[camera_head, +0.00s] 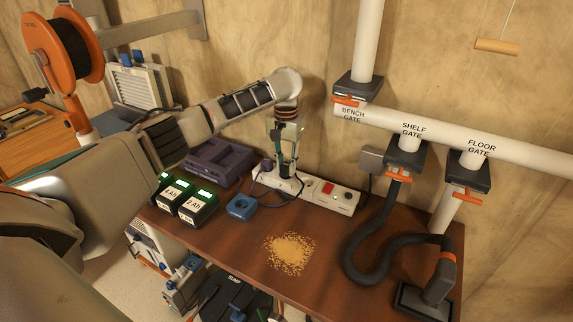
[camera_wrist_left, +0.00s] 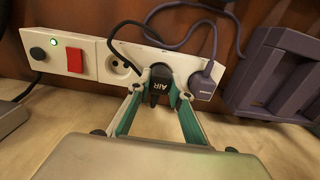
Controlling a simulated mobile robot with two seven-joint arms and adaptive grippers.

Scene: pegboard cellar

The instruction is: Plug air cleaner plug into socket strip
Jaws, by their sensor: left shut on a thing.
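The white socket strip (camera_head: 343,200) lies at the back of the brown bench and also shows in the wrist view (camera_wrist_left: 100,52). It has a red switch and a lit green lamp. My left gripper (camera_head: 286,175) points down at the strip. In the wrist view my left gripper (camera_wrist_left: 160,90) is shut on the dark air cleaner plug (camera_wrist_left: 161,76), marked AIR. The plug is at the strip's face with its cord arching behind; its pins are hidden, so I cannot tell how deep it sits. An empty round socket (camera_wrist_left: 122,64) shows beside it.
A purple-grey plug (camera_wrist_left: 203,82) sits in the strip beside the held plug. A purple charger (camera_head: 218,160), batteries (camera_head: 172,193) and a blue socket box (camera_head: 241,207) are to the left. Sawdust (camera_head: 289,253) lies in front. A black hose (camera_head: 372,268) curves at the right.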

